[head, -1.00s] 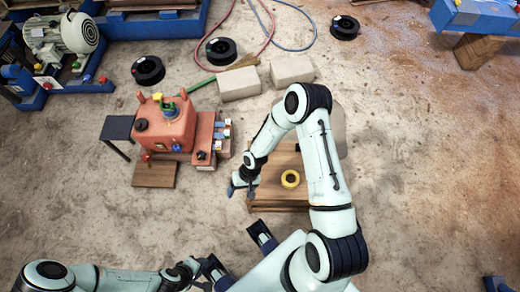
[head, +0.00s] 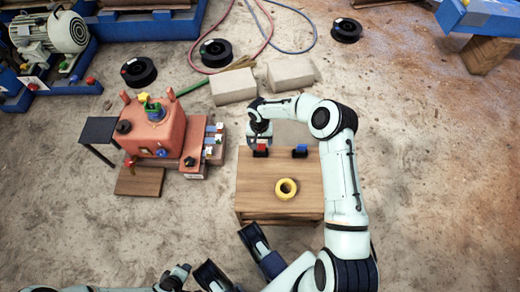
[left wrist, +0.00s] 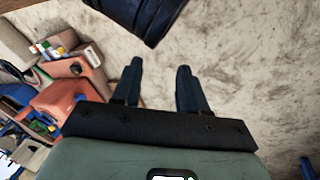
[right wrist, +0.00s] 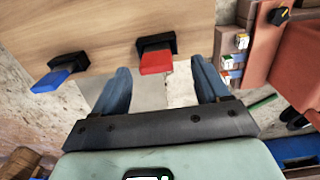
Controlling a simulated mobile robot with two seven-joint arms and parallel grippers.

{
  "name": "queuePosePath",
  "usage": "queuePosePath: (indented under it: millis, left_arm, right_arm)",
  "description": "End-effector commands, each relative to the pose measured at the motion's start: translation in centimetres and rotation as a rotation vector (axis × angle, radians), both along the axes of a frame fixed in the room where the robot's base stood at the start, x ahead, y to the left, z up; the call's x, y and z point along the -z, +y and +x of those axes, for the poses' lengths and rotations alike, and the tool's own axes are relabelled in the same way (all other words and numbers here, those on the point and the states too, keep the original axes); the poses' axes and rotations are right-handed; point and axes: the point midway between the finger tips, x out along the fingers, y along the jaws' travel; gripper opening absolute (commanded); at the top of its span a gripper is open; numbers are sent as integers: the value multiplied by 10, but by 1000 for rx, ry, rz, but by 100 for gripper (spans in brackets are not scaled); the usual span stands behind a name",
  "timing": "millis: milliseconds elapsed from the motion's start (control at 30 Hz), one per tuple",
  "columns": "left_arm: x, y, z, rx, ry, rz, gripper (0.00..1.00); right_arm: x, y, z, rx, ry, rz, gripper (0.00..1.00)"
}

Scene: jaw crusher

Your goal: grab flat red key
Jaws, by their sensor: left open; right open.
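The flat red key (head: 261,148) sits in a black holder at the far left of the wooden table. In the right wrist view the red key (right wrist: 156,63) sticks out of its black holder, in line with the gap between my right gripper's fingertips (right wrist: 161,70). That gripper is open, and I cannot tell if the key is fully between the fingers. In the head view my right gripper (head: 261,138) hangs at the table's far edge, just behind the key. My left gripper (left wrist: 159,65) is open and empty, over bare ground.
A blue key (head: 300,148) in a black holder stands right of the red one. The red crusher (head: 160,130) stands left of the table. Pale blocks (head: 290,73) lie behind.

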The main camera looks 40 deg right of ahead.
Motion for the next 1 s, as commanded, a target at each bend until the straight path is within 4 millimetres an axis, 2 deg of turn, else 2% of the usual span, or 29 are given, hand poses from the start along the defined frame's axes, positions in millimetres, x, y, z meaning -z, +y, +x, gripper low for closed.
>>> queuePosePath:
  millis: [167,300,467,767,800,1000]
  left_arm:
    - [3,3,5,-5,-13,6,43]
    - [12,8,13,-15,-33,18,43]
    - [23,10,4,-17,0,20,43]
    - [26,11,-1,-18,17,18,43]
    - [26,11,-1,-18,17,18,43]
    - [26,11,-1,-18,17,18,43]
  right_arm:
    - [12,-1,0,1,-1,1,74]
    - [34,-4,-2,2,2,2,74]
    - [55,-5,-1,0,2,1,74]
    - [60,-5,-1,0,-1,0,74]
    - [60,-5,-1,0,-1,1,71]
    - [60,-5,-1,-1,-1,1,7]
